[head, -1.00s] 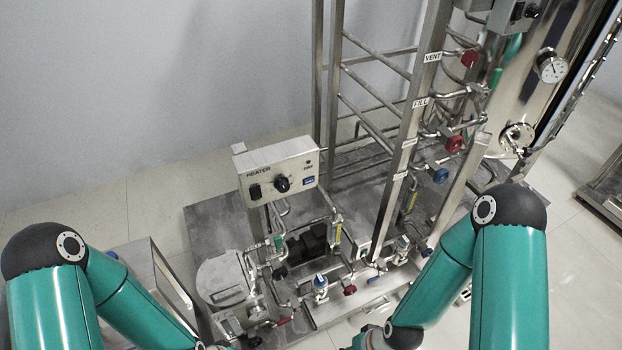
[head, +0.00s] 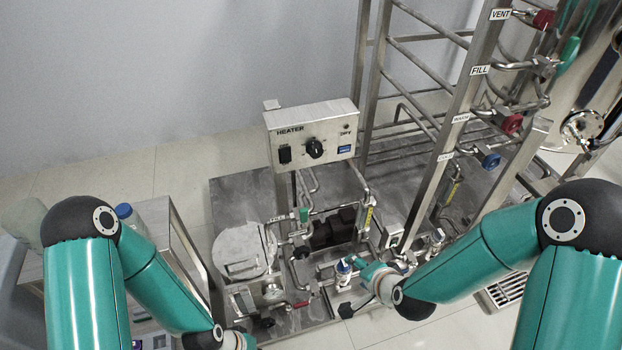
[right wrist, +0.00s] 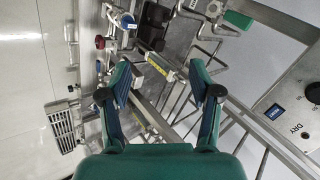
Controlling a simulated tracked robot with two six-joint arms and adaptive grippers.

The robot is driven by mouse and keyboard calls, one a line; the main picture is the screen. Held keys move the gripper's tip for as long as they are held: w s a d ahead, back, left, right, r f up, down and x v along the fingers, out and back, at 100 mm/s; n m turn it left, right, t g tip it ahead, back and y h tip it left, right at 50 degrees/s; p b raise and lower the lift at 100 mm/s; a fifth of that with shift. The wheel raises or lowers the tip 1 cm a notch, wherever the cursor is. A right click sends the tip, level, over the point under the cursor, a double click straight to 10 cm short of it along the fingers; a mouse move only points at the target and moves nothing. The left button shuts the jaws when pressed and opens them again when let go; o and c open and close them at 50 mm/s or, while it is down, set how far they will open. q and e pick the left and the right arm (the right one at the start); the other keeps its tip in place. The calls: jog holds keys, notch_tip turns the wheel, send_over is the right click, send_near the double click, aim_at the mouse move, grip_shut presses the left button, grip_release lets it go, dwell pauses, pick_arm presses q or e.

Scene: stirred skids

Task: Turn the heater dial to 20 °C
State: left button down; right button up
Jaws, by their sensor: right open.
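The heater box (head: 335,117) is a metal panel on a post, with a black dial (head: 314,148) in its middle. The dial's setting is too small to read. In the right wrist view the box (right wrist: 292,118) is at the right edge, with part of the dial (right wrist: 314,92) cut off by the frame. My right gripper (head: 357,290) is below and to the right of the box in the head view, apart from it. Its two fingers stand apart and empty in the right wrist view (right wrist: 160,75). My left arm ends at the bottom edge; its gripper is out of frame.
A black switch (head: 285,155) and a blue display (head: 344,149) flank the dial. Pipes and a blue-capped valve (head: 343,267) lie below the box. The steel frame with the FILL label (head: 480,70) rises to the right. A cart (head: 185,250) stands at left.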

jog(key=w+a+m+t+b, duration=0.2)
jog(key=w+m+b, duration=0.1)
jog(key=w, duration=0.1)
jog(key=m+t+y+b, duration=0.1)
jog(key=m+t+b, duration=0.7)
jog(key=m+b, duration=0.3)
send_near(315, 154)
pick_arm(q)
notch_tip(315, 154, down, 16)
jog(key=shift+f+p, duration=0.25)
jog(key=shift+p, duration=0.1)
pick_arm(e)
jog(key=x, duration=0.9)
jog(key=shift+d, duration=0.1)
pick_arm(q)
jog(key=shift+d, duration=0.1)
